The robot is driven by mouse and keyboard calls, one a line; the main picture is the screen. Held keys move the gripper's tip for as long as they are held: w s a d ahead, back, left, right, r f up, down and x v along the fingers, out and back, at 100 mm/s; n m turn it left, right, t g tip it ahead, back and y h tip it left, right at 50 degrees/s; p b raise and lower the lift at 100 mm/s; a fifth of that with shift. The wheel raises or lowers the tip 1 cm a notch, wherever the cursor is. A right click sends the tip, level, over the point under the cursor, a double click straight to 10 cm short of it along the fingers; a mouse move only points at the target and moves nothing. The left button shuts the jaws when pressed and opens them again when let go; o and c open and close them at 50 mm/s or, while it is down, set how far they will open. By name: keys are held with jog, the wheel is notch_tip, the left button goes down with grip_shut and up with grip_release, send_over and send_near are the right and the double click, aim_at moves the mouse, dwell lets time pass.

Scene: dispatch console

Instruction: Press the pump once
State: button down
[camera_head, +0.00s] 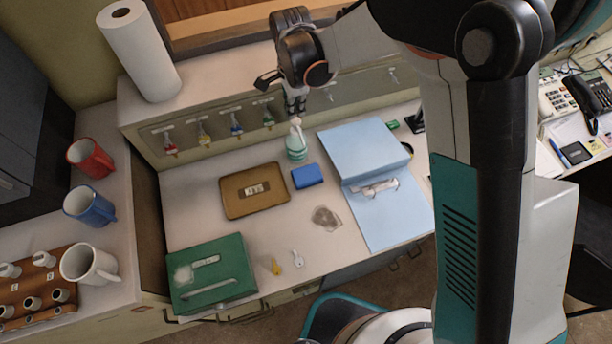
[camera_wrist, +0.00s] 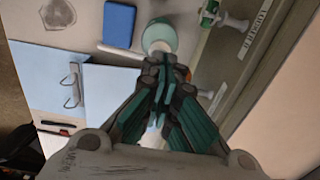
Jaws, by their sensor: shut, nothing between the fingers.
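The pump bottle (camera_head: 296,150) is a small teal bottle with a white top, upright on the counter near the back panel. In the wrist view the bottle (camera_wrist: 158,36) shows just beyond my fingertips, with its white head partly hidden by them. My gripper (camera_head: 296,108) is shut and empty, pointing down right above the pump head. In the wrist view my gripper (camera_wrist: 164,68) has its fingers closed together over the near side of the bottle. I cannot tell whether the fingertips touch the pump head.
A blue block (camera_head: 307,176), a brown tray (camera_head: 238,204) and an open light-blue binder (camera_head: 345,154) lie around the bottle. Keys with coloured tags (camera_head: 236,127) hang on the panel behind. A paper roll (camera_head: 140,58) stands on the ledge. A green box (camera_head: 211,265) lies at the front left.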

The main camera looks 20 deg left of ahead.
aim_at(296, 120)
jog(key=shift+f, duration=0.15)
jog(key=shift+f+b, duration=1.3)
jog(key=shift+f, duration=0.25)
jog(key=shift+r, duration=0.2)
jog(key=shift+r+p, duration=0.75)
jog(key=shift+r, duration=0.7)
jog(key=shift+r, duration=0.1)
notch_tip(296, 120, up, 6)
jog(key=p, duration=0.3)
